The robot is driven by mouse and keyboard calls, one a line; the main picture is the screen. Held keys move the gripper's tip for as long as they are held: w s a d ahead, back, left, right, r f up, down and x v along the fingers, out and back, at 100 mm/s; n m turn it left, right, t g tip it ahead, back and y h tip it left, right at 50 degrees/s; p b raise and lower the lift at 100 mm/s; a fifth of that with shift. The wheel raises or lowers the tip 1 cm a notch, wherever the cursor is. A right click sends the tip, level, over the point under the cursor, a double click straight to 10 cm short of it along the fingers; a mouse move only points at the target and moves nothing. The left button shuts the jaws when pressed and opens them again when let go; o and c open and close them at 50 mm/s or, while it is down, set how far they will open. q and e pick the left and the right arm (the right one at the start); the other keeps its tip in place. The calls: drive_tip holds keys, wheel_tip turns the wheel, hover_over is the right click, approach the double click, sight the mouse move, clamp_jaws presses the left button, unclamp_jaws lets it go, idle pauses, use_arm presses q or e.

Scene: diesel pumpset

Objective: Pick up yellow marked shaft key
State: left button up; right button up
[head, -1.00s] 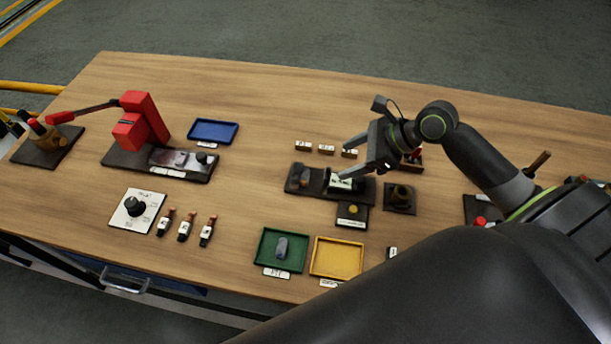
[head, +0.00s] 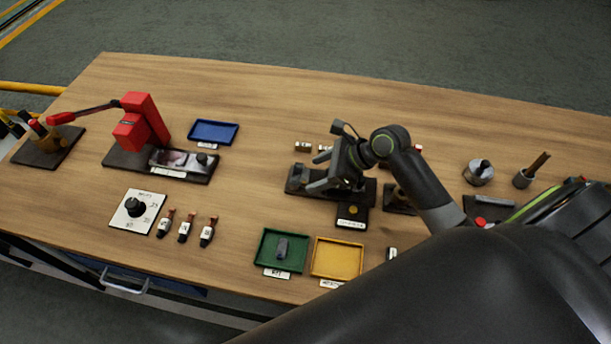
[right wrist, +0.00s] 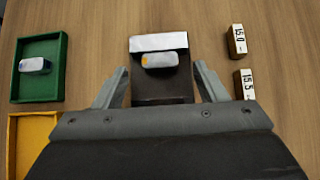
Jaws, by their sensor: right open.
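A small grey shaft key with a yellow mark (right wrist: 159,60) lies on the dark block (right wrist: 162,92) of a fixture, beside a white label strip, in the right wrist view. My right gripper (right wrist: 161,70) is open, with one finger on each side of the block and the key just beyond the fingertips, between their lines. In the head view my right gripper (head: 318,172) is over the left part of the dark fixture (head: 292,187) and hides much of it. Another grey key with a bluish mark (right wrist: 34,65) lies in the green tray (right wrist: 60,70). My left gripper is not in view.
A yellow tray (head: 337,274) stands beside the green tray (head: 261,252). Small number-labelled blocks (right wrist: 237,42) stand close to the right finger. A blue tray (head: 213,132) and a red press (head: 145,120) are to the left.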

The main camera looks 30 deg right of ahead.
drive_tip(key=shift+x, duration=1.05)
drive_tip(key=shift+r, duration=0.15)
drive_tip(key=c, duration=1.2)
